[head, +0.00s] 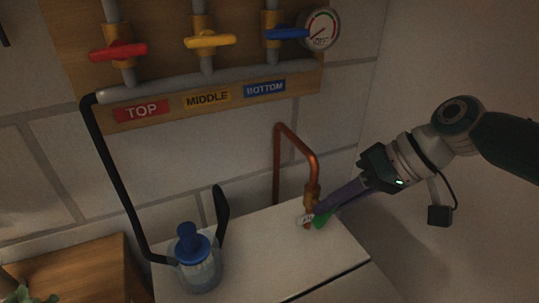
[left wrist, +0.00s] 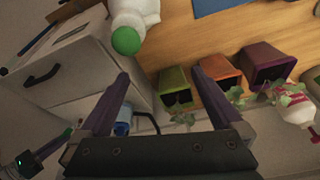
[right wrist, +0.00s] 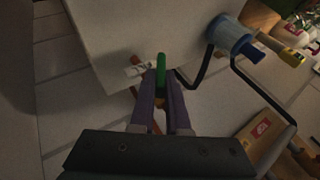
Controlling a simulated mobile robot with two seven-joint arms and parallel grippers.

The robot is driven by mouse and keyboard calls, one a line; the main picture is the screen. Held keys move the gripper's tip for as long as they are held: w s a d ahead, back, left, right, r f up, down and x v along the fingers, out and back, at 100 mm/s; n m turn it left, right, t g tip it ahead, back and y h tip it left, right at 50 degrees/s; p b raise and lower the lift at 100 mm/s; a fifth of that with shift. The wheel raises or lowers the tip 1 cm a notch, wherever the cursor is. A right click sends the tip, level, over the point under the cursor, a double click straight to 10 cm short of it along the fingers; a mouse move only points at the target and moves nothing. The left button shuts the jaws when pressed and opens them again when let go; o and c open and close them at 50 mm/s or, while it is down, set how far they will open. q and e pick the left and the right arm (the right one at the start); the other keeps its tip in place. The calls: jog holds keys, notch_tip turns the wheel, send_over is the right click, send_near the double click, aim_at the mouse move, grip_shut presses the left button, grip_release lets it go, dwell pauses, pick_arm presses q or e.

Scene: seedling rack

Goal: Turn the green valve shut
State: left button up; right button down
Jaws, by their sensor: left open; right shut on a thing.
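The green valve handle (head: 321,221) is on the brass fitting at the low end of the copper pipe (head: 316,172), just above the white cabinet top. My right gripper (head: 318,213) comes in from the right and is shut on the green handle, which also shows between its fingertips in the right wrist view (right wrist: 160,68). The fingers hide part of the handle. A small white tag (head: 304,220) hangs beside the valve. My left gripper (left wrist: 162,82) is open and empty in the left wrist view; it does not show in the head view.
Red (head: 119,51), yellow (head: 209,41) and blue (head: 287,34) valves and a gauge (head: 320,29) are on the wall board. A blue-capped clear jar (head: 197,272) stands on the white cabinet (head: 262,250). Pots, including a green one (left wrist: 174,84), stand near my left gripper.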

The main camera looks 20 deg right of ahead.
dwell(0.5)
jog(key=c, duration=0.9)
grip_release()
jog(key=shift+d, duration=0.1)
jog(key=shift+s+d+r, duration=0.15)
jog(key=shift+r, duration=0.2)
jog(key=p+v, duration=0.1)
jog(key=v, duration=0.8)
jog(key=shift+s+d+f, duration=0.1)
jog(key=shift+d, duration=0.05)
